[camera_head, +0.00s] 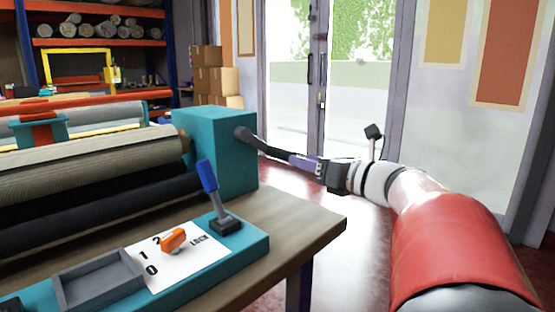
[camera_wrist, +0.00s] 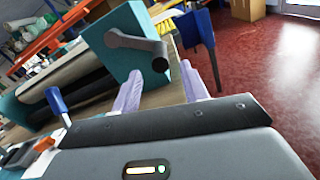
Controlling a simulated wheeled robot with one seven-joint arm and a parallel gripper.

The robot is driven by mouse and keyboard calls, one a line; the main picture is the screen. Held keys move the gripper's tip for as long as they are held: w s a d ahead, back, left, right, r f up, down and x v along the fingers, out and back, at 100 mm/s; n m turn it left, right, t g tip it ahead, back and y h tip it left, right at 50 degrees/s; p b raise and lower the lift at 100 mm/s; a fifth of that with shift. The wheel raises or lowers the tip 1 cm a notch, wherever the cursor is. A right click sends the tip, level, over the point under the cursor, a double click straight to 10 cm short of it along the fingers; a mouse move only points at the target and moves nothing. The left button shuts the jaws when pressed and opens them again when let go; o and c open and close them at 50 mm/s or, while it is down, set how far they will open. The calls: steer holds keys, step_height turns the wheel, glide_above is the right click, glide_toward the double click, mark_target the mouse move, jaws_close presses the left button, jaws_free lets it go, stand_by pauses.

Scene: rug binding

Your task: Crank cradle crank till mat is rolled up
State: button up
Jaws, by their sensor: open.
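The cradle's teal end housing (camera_head: 215,150) stands on the bench at the left. Its dark crank (camera_head: 265,147) sticks out to the right from the housing's side; in the wrist view the crank (camera_wrist: 132,41) ends in a dark round handle (camera_wrist: 160,63). My gripper (camera_head: 297,160) is at the crank's outer end. In the wrist view its two pale purple fingers (camera_wrist: 161,72) are apart, and the handle end appears between their tips; contact cannot be told. The mat (camera_head: 90,160) shows as a thick beige roll on the cradle, left of the housing.
A blue-handled lever (camera_head: 208,178) stands upright on the teal front panel, near an orange dial (camera_head: 173,240) and a grey tray (camera_head: 98,281). The wooden bench edge (camera_head: 320,222) lies under the gripper's side. Cardboard boxes (camera_head: 215,80) stand behind; red floor is clear at right.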

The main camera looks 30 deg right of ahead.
mark_target(282, 154)
steer(key=shift+n, duration=0.9)
steer(key=shift+w+a, duration=0.1)
steer(key=shift+w, duration=0.2)
steer(key=p+x, duration=0.1)
steer(key=x, duration=0.6)
steer(key=shift+w, duration=0.15)
jaws_close()
